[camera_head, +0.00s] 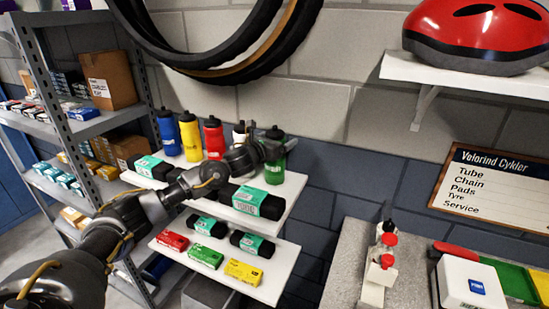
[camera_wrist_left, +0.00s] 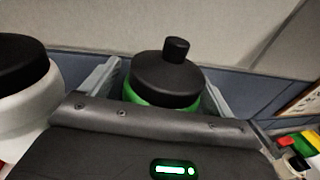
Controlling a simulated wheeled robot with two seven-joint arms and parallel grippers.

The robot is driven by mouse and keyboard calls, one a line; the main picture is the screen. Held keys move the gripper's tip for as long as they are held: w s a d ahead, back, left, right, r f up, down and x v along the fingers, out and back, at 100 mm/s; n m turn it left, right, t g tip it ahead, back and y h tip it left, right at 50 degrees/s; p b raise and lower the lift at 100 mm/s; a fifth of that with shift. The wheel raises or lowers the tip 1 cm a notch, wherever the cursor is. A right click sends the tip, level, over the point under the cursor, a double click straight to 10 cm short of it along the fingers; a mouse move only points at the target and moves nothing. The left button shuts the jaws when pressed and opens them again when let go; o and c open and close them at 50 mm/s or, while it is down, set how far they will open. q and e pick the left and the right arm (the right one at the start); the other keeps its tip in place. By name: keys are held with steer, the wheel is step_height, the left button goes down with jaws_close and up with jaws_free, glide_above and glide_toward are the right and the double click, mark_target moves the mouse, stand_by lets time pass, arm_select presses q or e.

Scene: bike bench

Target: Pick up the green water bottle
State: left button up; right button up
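The green water bottle (camera_head: 275,172) with a black cap stands upright at the right end of the upper white wall shelf. My left gripper (camera_head: 264,152) reaches it from the left at the height of its upper body and hides part of it. In the left wrist view the bottle (camera_wrist_left: 165,82) stands between the two fingers of my left gripper (camera_wrist_left: 160,95). The fingers are apart, one on each side, with a small gap showing on the left; contact on the right is unclear. My right gripper is in neither view.
A white bottle (camera_wrist_left: 25,100) stands close left of the gripper. Red (camera_head: 214,140), yellow (camera_head: 190,138) and blue (camera_head: 169,133) bottles stand farther left. Black packages with teal labels (camera_head: 258,202) lie along the shelf front, under my arm. A wall backs the shelf.

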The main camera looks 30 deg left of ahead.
arm_select(q)
steer(key=c, duration=1.3)
